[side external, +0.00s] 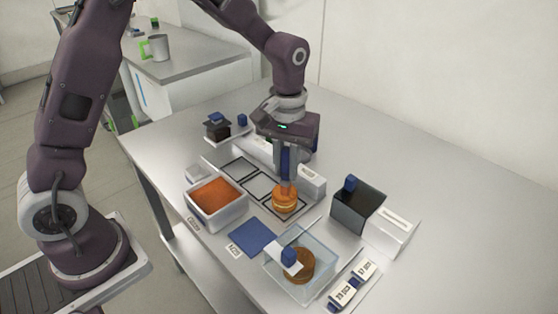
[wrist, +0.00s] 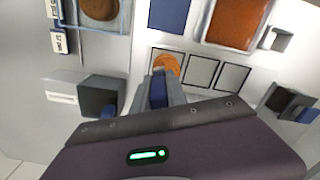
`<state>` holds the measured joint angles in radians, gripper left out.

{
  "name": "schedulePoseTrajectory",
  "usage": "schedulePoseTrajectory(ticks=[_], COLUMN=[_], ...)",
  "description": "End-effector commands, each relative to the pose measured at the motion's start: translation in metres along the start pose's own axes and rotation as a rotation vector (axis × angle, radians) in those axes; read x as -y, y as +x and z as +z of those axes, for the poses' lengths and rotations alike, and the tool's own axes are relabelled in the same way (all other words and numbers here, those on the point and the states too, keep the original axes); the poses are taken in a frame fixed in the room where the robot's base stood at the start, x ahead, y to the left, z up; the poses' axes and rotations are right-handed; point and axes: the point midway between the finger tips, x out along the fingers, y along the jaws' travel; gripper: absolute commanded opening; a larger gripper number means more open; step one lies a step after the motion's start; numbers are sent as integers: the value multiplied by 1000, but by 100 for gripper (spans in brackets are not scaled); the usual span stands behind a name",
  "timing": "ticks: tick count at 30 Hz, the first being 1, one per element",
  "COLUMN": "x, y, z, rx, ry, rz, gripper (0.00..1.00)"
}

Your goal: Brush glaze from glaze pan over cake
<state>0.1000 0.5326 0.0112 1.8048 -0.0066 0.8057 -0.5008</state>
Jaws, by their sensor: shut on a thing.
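My gripper (side external: 287,172) is shut on a blue-handled tool, and its blue handle (wrist: 158,88) shows between the fingers in the wrist view. The tool's lower end is at or just above an orange-brown round cake (side external: 285,203); I cannot tell whether they touch. The cake sits on the right end of a framed strip, and its top shows beyond the fingers in the wrist view (wrist: 166,63). A white pan (side external: 217,222) filled with orange-brown material, likely the glaze, stands left of the cake. The tool's tip is hidden in the wrist view.
A clear tray (side external: 322,262) holds a brown round and a blue-and-white piece. A blue mat (side external: 252,235) lies between pan and tray. A dark open box (side external: 350,216) stands right of the cake. A small dark container (side external: 217,129) stands behind. The table's right side is clear.

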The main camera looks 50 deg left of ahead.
Motion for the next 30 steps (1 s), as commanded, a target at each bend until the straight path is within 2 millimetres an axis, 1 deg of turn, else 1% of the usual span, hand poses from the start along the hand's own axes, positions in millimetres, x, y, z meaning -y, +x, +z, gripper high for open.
schedulePoseTrajectory(ticks=[2, 3, 15, 17, 18, 21, 30], x=[-5, 0, 35, 35, 35, 34, 34], y=[0, 0, 0, -6, 4, -9, -37], z=[2, 0, -12, -12, -12, -14, -13], rx=[-1, -1, -1, -2, 3, -3, -3], ry=[0, -4, -3, 0, 0, -1, -1], rz=[0, 0, 0, 1, -2, 1, 1], gripper=[0, 0, 0, 0, 0, 0, 0])
